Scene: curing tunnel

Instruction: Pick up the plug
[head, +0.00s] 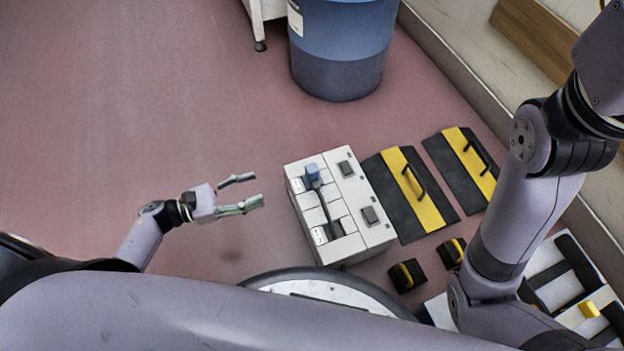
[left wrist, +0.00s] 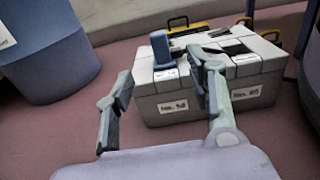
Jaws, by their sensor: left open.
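The blue plug (head: 313,173) stands at the top left of a white box (head: 370,238), with a dark cable running from it across the box top. It also shows in the left wrist view (left wrist: 161,48), standing upright on the near edge of the box top. My left gripper (head: 252,190) is open and empty, to the left of the box and apart from the plug, its fingers pointing toward the box. In the left wrist view, the plug appears beyond and between the open fingers (left wrist: 160,72). My right gripper is out of view; only its arm shows.
A blue barrel (head: 342,50) stands behind the box. Black-and-yellow panels with handles (head: 410,190) (head: 462,165) lie to its right, with two small black-and-yellow blocks (head: 407,275) (head: 452,252) nearer. The reddish floor at left is clear.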

